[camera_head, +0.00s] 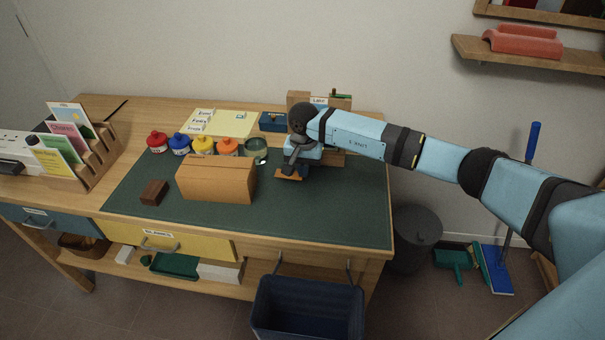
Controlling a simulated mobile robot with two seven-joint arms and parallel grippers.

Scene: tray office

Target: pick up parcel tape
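My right gripper (291,168) points down low over the green mat (330,215), right of the cardboard box (215,180). A small flat orange-brown piece (287,175) shows at its fingertips. I cannot tell whether this piece is the parcel tape, nor whether the fingers are open or shut on it. The gripper and wrist hide part of what is there. No other thing is clearly a tape roll. A dark greenish round container (256,147) stands left of the gripper. My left gripper is not in view.
Several coloured pots (203,145) stand behind the box. A dark brown block (154,192) lies front left, and a wooden card rack (88,160) stands at far left. A wooden organiser (341,101) is behind my wrist. The mat's front right is clear.

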